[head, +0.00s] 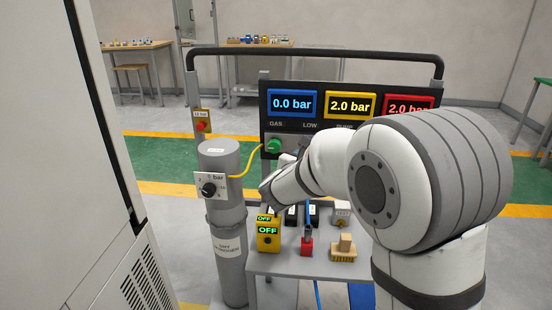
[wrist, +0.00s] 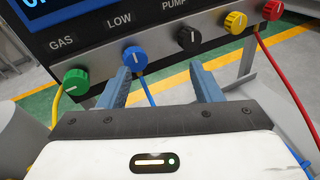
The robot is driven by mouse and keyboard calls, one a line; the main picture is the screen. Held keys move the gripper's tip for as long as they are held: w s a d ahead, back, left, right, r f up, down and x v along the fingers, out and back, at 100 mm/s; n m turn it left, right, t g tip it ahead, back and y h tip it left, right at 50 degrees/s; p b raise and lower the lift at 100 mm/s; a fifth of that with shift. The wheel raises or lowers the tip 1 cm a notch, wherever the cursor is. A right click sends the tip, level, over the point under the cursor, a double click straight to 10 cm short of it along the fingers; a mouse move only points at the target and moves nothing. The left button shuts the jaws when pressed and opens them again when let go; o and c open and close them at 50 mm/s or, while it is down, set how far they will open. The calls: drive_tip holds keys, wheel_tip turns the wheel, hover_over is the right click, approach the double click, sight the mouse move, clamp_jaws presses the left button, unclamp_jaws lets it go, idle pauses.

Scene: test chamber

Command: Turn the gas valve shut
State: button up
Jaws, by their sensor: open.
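The gas valve is a green knob (head: 274,146) under the label GAS, at the lower left of the dark panel. In the wrist view the green knob (wrist: 75,82) is at the left, its pale mark pointing to the lower left. My gripper (wrist: 160,68) is open, with nothing between its blue-grey fingers. The fingers are to the right of the green knob and apart from it. A blue knob (wrist: 135,58) under LOW shows between the fingers, close to the left one. In the head view my arm hides much of the panel's lower edge.
The panel displays (head: 292,104) read 0.0, 2.0 and 2.0 bar. Black (wrist: 189,39), yellow (wrist: 235,22) and red (wrist: 272,9) knobs continue the row. A grey cylinder (head: 222,240) stands left. A yellow OFF box (head: 268,240) sits on the small table (head: 300,264). Hoses hang below the knobs.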

sight(274, 148)
drive_tip(key=w+a+f+n+t+y+b, duration=0.1)
drive_tip(key=w+a+f+n+y, duration=0.1)
drive_tip(key=a+n+y, duration=0.3)
drive_tip(key=w+a+f+n+t+b, duration=0.1)
drive_tip(key=a+f+n+t, duration=0.15)
drive_tip(key=a, duration=0.45)
drive_tip(key=shift+n+g, duration=0.25)
drive_tip(key=shift+g, duration=0.2)
drive_tip(key=w, duration=0.5)
drive_tip(key=w+r, duration=0.1)
drive_tip(key=w, duration=0.2)
drive_tip(key=shift+w+d+p, duration=0.1)
drive_tip(key=shift+d+p, duration=0.15)
drive_tip(key=shift+p, duration=0.1)
drive_tip(key=c, duration=0.9)
drive_tip(key=shift+d, duration=0.15)
drive_tip(key=shift+c, duration=0.5)
